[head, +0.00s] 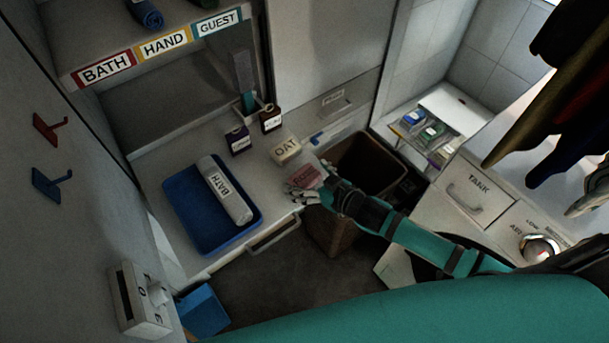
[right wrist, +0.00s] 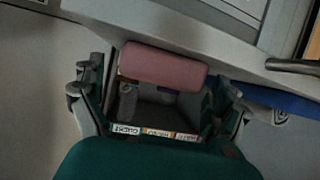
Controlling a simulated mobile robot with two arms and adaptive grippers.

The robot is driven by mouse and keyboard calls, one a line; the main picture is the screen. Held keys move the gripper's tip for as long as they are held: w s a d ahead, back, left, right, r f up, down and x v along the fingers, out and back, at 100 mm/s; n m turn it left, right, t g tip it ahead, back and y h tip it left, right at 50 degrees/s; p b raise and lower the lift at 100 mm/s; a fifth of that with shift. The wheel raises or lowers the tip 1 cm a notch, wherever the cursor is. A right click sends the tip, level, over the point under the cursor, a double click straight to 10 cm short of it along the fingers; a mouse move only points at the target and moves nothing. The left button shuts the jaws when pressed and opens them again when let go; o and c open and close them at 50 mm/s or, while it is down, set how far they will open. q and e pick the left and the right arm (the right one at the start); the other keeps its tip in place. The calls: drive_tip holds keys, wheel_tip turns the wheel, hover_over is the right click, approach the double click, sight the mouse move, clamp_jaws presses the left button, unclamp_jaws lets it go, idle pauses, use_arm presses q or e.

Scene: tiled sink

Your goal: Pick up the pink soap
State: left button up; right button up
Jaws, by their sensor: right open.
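The pink soap (head: 307,175) is at the counter's front right corner in the head view, partly covered by my right gripper (head: 305,193). In the right wrist view the soap (right wrist: 162,64) is a rounded pink block lying crosswise, close to the counter edge. My right gripper (right wrist: 160,88) is open, with its fingers spread to the left and right of the soap. I cannot tell whether either finger touches it. My left gripper is not in view.
A cream OAT block (head: 286,150) sits just behind the soap. A brown bin (head: 330,232) stands below the counter's right end.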

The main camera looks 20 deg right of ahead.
drive_tip(key=shift+s, duration=0.1)
drive_tip(key=shift+c, duration=1)
drive_tip(key=c, duration=1.1)
drive_tip(key=shift+o, duration=0.2)
drive_tip(key=shift+r, duration=0.1)
